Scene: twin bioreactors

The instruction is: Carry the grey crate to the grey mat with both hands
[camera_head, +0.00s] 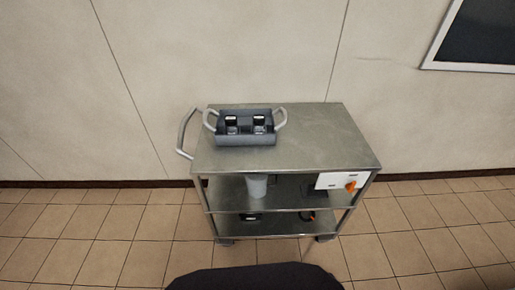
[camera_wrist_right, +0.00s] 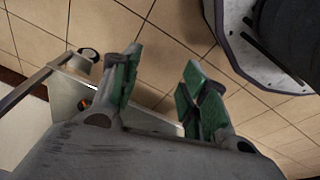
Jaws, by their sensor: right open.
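The grey crate (camera_head: 245,141) stands on the left part of the metal cart's top in the head view. It has a light looped handle at each end, and two dark items with pale tops sit inside it. No grey mat can be made out in either view. My right gripper (camera_wrist_right: 160,85) shows in the right wrist view, its green-padded fingers apart with nothing between them. It is away from the crate, with floor tiles behind it. My left gripper is in neither view.
The metal cart (camera_head: 310,150) has a push handle (camera_head: 184,134) at its left and lower shelves holding a light cup (camera_head: 256,186) and dark items. A white panel with an orange knob (camera_head: 351,186) is at its front right. The cart top right of the crate is clear. A wall stands behind.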

